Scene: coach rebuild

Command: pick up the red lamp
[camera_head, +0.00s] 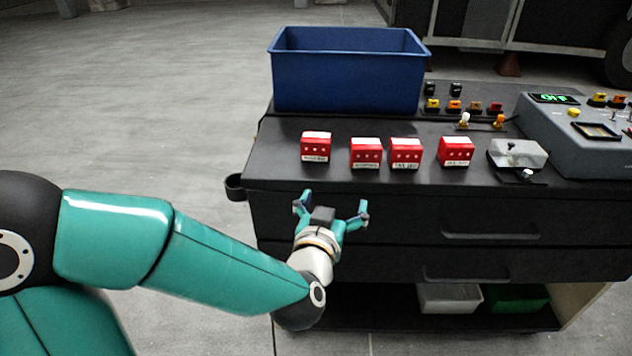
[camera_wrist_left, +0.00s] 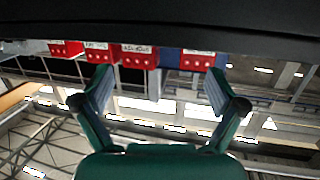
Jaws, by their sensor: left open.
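I cannot make out a lamp that is clearly red. A small white-topped lamp (camera_head: 464,118) and a small orange-topped one (camera_head: 500,120) stand on the dark bench top in the head view, right of the middle. My left gripper (camera_head: 331,205) is open and empty, in front of the upper drawer and below the bench top's front edge. In the left wrist view its two fingers (camera_wrist_left: 158,90) stand wide apart with nothing between them. My right gripper is out of view.
Several red labelled blocks (camera_head: 367,152) stand in a row near the bench's front edge. Behind them is a blue bin (camera_head: 345,82).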

